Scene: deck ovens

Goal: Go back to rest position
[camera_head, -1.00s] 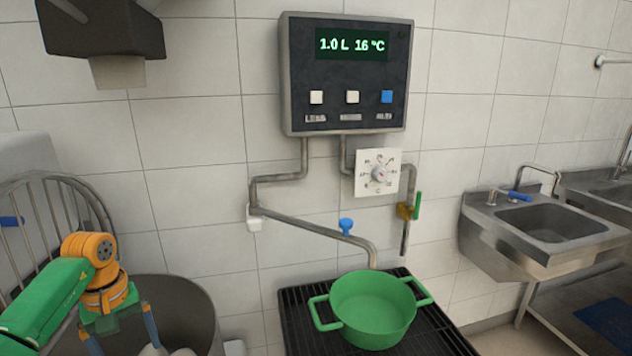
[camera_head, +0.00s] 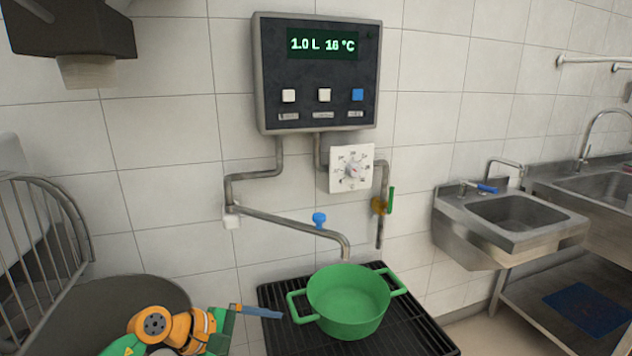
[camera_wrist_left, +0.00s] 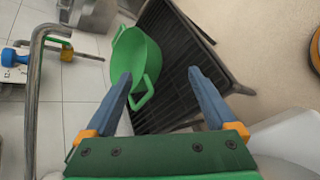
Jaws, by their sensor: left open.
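My left gripper (camera_head: 262,312) is at the lower left of the head view, to the left of the green pot. In the left wrist view its two blue-grey fingers (camera_wrist_left: 160,78) are spread apart with nothing between them. The green pot (camera_head: 348,300) stands upright on the black grate, under the spout (camera_head: 343,245), and shows in the left wrist view (camera_wrist_left: 132,58) beyond the fingers. From these views I cannot tell how far the fingers are from the pot's left handle. My right gripper is not in view.
The wall panel (camera_head: 318,75) reads 1.0 L and 16 °C. Below it are a dial (camera_head: 351,168), pipes and a blue tap handle (camera_head: 319,219). A large metal bowl (camera_head: 130,290) stands at the left. A steel sink (camera_head: 515,215) is at the right. The black grate (camera_head: 405,325) bears the pot.

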